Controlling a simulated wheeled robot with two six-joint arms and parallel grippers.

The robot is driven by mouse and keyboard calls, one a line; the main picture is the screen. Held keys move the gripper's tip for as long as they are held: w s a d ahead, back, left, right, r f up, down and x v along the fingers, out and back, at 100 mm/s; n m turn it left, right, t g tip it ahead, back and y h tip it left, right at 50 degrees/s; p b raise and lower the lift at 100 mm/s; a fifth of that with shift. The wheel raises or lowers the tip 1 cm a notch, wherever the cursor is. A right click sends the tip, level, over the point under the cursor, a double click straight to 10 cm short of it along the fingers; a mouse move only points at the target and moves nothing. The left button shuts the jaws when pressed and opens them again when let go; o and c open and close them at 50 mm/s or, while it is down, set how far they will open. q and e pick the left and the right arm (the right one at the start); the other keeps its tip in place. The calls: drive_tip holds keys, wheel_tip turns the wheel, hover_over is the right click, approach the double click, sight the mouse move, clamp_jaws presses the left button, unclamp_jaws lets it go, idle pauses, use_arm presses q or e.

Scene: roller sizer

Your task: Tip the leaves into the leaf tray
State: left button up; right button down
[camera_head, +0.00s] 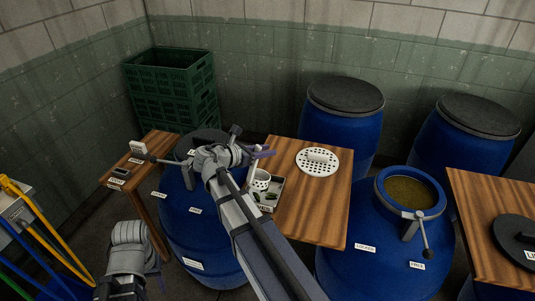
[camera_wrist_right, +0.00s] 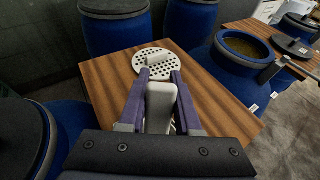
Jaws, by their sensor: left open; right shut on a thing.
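My right gripper (camera_head: 262,153) is over the left edge of the wooden table (camera_head: 316,210). In the right wrist view its purple fingers (camera_wrist_right: 160,85) are shut on a pale, smooth piece (camera_wrist_right: 160,105). A white cup with dark holes (camera_head: 261,180) shows just below the fingers in the head view; the pale piece appears to be part of it. A small tray (camera_head: 279,186) lies under and beside the cup, with green leaves (camera_head: 270,197) in it. Whether leaves are in the cup is hidden. My left gripper (camera_head: 153,267) is open, low at the left, apart from these things.
A white perforated disc (camera_head: 318,161) lies on the table. An open blue barrel (camera_head: 405,212) with brownish contents stands to the right. A lidded blue barrel (camera_head: 196,232) stands left of the table. Green crates (camera_head: 171,87) are stacked behind. The table's front part is clear.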

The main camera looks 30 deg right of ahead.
sight(257, 148)
drive_tip(key=a+r+h+b, duration=0.1)
drive_tip(key=b, duration=0.1)
drive_tip(key=a+r+h+b, duration=0.1)
drive_tip(key=a+h+b, duration=0.1)
drive_tip(key=shift+s, duration=0.15)
drive_tip(key=shift+a+r+h+b, duration=0.2)
drive_tip(key=shift+r+h+b, duration=0.1)
drive_tip(key=shift+h, duration=0.1)
